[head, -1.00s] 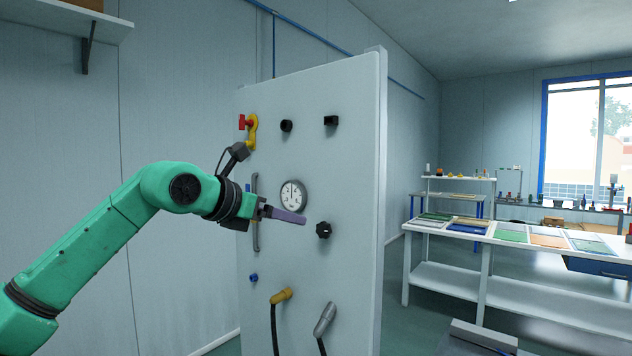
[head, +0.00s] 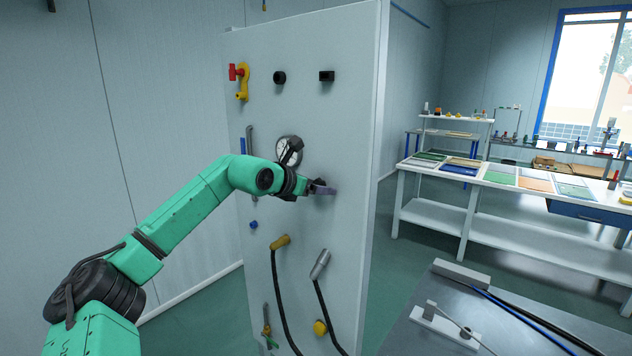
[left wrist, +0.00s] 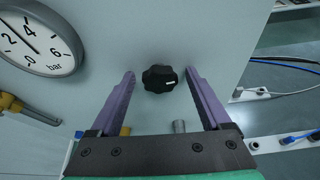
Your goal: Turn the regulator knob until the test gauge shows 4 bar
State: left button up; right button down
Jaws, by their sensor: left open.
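The regulator knob (left wrist: 159,78) is black and lobed with a small white mark. In the left wrist view it shows between the fingertips of my open left gripper (left wrist: 160,75), with a gap on each side. I cannot tell how deep it sits between them. In the head view my left gripper (head: 323,188) is at the panel and mostly hides the knob. The round white gauge (left wrist: 38,38), marked "bar", is at the upper left of the wrist view, cut by the edge; I cannot read its needle surely. In the head view the gauge (head: 284,150) is partly covered by my wrist.
The upright panel (head: 345,110) also carries a red-handled yellow valve (head: 242,80), black knobs above, a yellow hose fitting (head: 280,242) and a grey one (head: 320,264) below. A grey bench (head: 400,335) stands front right; a long white table (head: 450,218) is behind it.

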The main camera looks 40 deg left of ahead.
pick_arm(q)
jog(key=shift+s, duration=0.1)
grip_shut()
jog(key=shift+a+f+n+t+h+b, duration=0.1)
jog(key=shift+n+t+h+b, duration=0.3)
jog(key=shift+n+h, duration=1)
jog(key=shift+a+r+n+t+h+b, duration=0.15)
jog(key=shift+n+h+b, duration=0.5)
jog(key=shift+n, duration=1.35)
jog(key=shift+a+f+n+t+h+b, duration=0.15)
jog(key=shift+n+t+h+b, duration=0.25)
jog(key=shift+n+h, duration=1)
jog(key=shift+n, duration=0.5)
grip_release()
